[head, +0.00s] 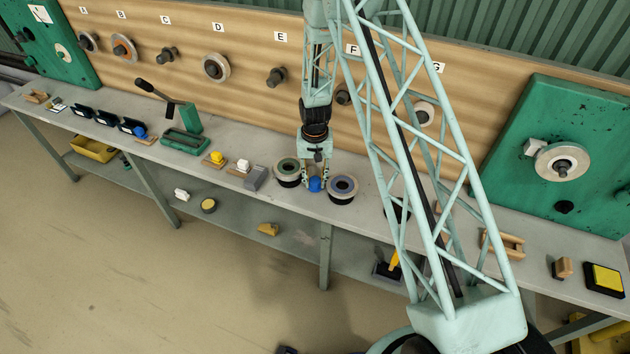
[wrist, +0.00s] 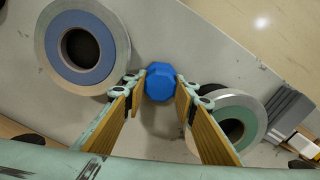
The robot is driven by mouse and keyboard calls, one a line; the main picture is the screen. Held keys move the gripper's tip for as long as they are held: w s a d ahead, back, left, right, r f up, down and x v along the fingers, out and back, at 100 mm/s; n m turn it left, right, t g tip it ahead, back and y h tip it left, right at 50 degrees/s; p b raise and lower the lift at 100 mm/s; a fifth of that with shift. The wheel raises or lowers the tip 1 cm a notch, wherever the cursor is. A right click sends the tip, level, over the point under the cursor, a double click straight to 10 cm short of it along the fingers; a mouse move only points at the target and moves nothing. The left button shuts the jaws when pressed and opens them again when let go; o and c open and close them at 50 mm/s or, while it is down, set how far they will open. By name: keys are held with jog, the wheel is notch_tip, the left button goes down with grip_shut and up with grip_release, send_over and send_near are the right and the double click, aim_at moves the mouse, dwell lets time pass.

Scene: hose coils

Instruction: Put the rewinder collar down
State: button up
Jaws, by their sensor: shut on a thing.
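My gripper (head: 315,182) points down over the bench between two hose coils. Its tan-padded fingers are shut on a blue faceted piece, which looks to be the rewinder collar (head: 315,185). In the wrist view, the collar (wrist: 160,82) sits between the fingertips (wrist: 160,88), with bare grey bench around it. It is low, near the bench top, but I cannot tell whether it touches. One coil with a blue inner ring (head: 342,183) is just right of it in the head view. Another coil with a green core (head: 287,166) is just left.
The grey bench (head: 385,222) runs along a wooden board (head: 250,40) with lettered pegs, some holding rolls. A grey block (head: 256,178) and a white piece (head: 243,165) stand left of the coils. A green panel (head: 520,120) stands at the right. Room between the coils is narrow.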

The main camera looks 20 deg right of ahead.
aim_at(315, 180)
jog(key=shift+f, duration=0.1)
jog(key=o, duration=0.9)
jog(key=shift+r, duration=0.2)
jog(key=shift+r+b, duration=0.7)
jog(key=shift+r, duration=5.2)
jog(key=shift+r, duration=0.15)
